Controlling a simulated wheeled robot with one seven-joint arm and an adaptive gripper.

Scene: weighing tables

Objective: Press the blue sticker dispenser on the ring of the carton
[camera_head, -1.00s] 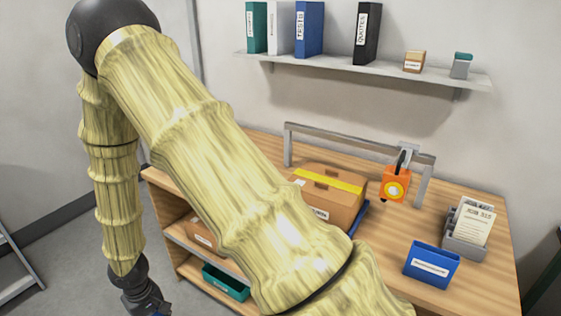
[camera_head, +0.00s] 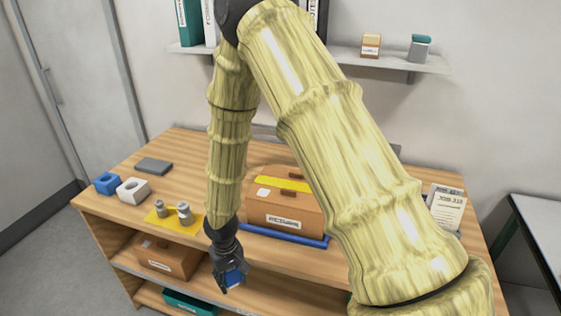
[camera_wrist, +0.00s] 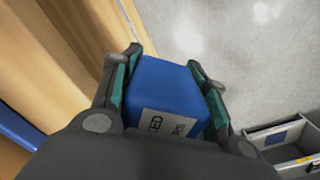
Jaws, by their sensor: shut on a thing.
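My gripper (camera_head: 231,284) is shut on a blue block-shaped dispenser (camera_head: 234,274), in front of the table's front edge. In the wrist view the dispenser (camera_wrist: 165,98) sits between both green-padded fingers (camera_wrist: 163,80), with a partly hidden white label towards my palm. The closed brown carton (camera_head: 284,221) with yellow tape stands on the table, behind and to the right of my gripper. It has a white label on its front and a pale square patch on top. I cannot make out a ring on it. My arm covers its right side.
The carton rests on a blue tray (camera_head: 270,235). To its left are a yellow mat (camera_head: 153,218) with metal weights, blue (camera_head: 107,184) and white (camera_head: 133,190) holed blocks and a grey pad (camera_head: 154,166). A lower shelf holds another carton (camera_head: 160,258). A grey bin (camera_wrist: 285,145) shows in the wrist view.

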